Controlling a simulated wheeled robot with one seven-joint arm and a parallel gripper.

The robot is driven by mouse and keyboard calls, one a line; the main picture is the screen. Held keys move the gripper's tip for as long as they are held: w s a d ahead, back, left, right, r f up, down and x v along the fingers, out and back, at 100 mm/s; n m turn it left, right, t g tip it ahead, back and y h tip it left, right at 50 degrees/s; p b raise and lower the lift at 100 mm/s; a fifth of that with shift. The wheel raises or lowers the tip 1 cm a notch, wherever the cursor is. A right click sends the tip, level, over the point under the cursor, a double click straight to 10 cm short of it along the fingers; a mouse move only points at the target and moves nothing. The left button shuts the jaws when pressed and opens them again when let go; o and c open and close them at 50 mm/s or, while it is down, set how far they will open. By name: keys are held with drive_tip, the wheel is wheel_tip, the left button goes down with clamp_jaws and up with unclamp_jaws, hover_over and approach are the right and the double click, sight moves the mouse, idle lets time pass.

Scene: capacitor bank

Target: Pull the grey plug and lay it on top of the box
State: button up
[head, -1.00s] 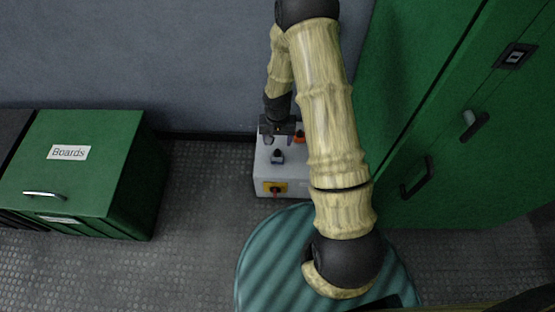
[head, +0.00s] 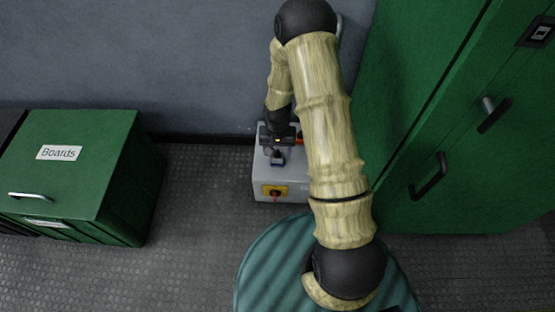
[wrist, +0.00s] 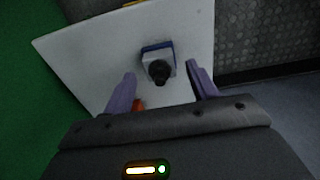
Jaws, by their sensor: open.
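The grey plug (wrist: 158,67), with a dark round top, sits in a blue-edged socket on top of the pale box (wrist: 85,55). In the head view the plug (head: 276,158) is partly hidden under my gripper, on the same box (head: 266,180). My gripper (wrist: 161,76) is open and empty. Its two purple fingers point towards the plug, one on each side in the wrist view, and I cannot tell if they touch it. In the head view my gripper (head: 277,143) is just above and behind the plug.
An orange-red part (head: 299,137) is on the box near my gripper; it also shows by the left finger in the wrist view (wrist: 138,104). A yellow plate with a red switch (head: 274,191) is on the box front. A green "Boards" cabinet (head: 75,155) stands left, tall green cabinets (head: 440,110) right.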

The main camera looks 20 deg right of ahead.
sight(277, 151)
drive_tip(key=shift+f+b, duration=0.35)
drive_tip(key=shift+f, duration=0.95)
drive_tip(key=shift+p, duration=0.6)
idle(0.4)
clamp_jaws()
drive_tip(key=shift+r+p, duration=2.75)
drive_tip(key=shift+r, duration=0.3)
